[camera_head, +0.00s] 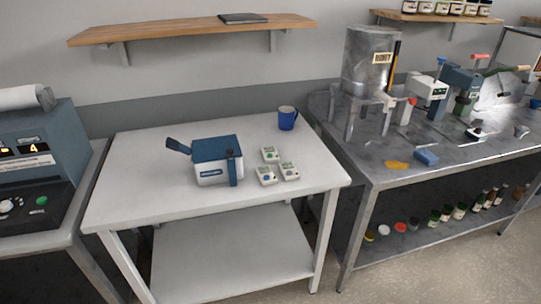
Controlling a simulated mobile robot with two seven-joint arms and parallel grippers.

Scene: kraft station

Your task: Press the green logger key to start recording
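Several small white devices stand on the white table, right of a blue-and-white box: a rear one (270,154), a front left one (265,176) and a front right one (290,171). They look like loggers with small displays. Their keys are too small to tell apart, and I cannot make out a green key on them. A round green button (41,200) shows on the dark front panel of the blue-grey machine (45,140) at the left edge. Neither of my grippers is in view.
The blue-and-white box (217,160) stands mid-table, a dark blue paddle-like part sticking out left. A blue mug (287,118) stands at the back right. The white table (140,190) is clear at left and front. A metal bench (350,150) with equipment stands right.

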